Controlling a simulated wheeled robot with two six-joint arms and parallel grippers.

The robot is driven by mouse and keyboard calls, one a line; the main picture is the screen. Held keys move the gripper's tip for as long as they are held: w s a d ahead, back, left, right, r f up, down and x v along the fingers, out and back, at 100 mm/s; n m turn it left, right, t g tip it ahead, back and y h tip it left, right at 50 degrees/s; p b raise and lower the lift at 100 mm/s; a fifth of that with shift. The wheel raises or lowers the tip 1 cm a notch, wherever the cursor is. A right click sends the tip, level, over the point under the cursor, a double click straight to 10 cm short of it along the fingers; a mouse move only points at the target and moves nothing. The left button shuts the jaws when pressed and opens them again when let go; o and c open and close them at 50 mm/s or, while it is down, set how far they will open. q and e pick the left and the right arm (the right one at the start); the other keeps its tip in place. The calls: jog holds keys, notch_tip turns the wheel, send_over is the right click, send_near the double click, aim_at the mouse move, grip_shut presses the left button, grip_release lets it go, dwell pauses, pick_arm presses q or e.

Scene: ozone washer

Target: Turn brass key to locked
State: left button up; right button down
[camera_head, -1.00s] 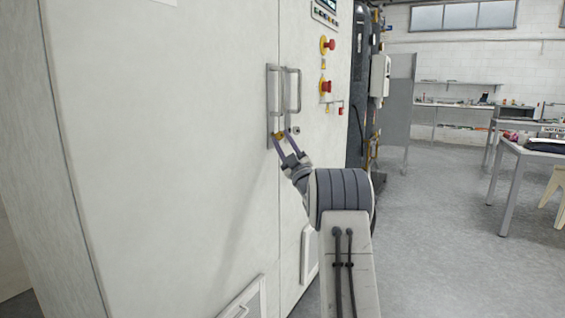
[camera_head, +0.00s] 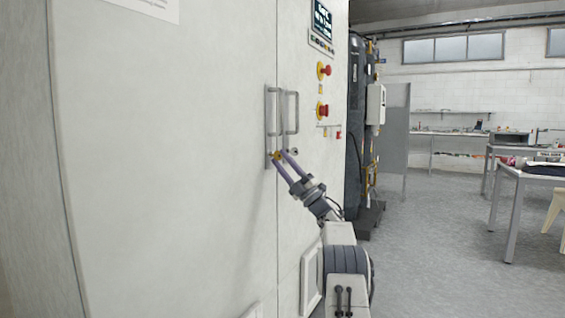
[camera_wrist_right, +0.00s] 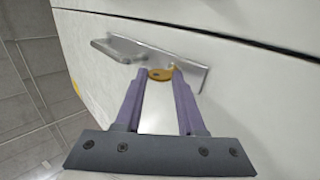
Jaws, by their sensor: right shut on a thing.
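The brass key (camera_wrist_right: 160,74) sits at the metal handle plate (camera_wrist_right: 188,75) on the white cabinet door. In the head view the key (camera_head: 277,155) is a small yellow spot at the lower end of the plate (camera_head: 270,105). My right gripper (camera_head: 281,156) reaches the key from below right. In the wrist view the two purple fingertips of my right gripper (camera_wrist_right: 157,72) are on either side of the key's bow, shut on it. The keyhole is hidden. My left gripper is not in view.
A second bar handle (camera_head: 292,112) is beside the door seam. A dark tank (camera_head: 357,110) and tables (camera_head: 520,180) stand farther right, with open floor between.

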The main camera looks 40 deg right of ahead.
jog(key=shift+n+y, duration=0.3)
jog(key=shift+y, duration=0.1)
jog(key=c, duration=0.5)
grip_release()
jog(key=v, duration=1)
jog(key=shift+s, duration=0.25)
jog(key=shift+f, duration=0.1)
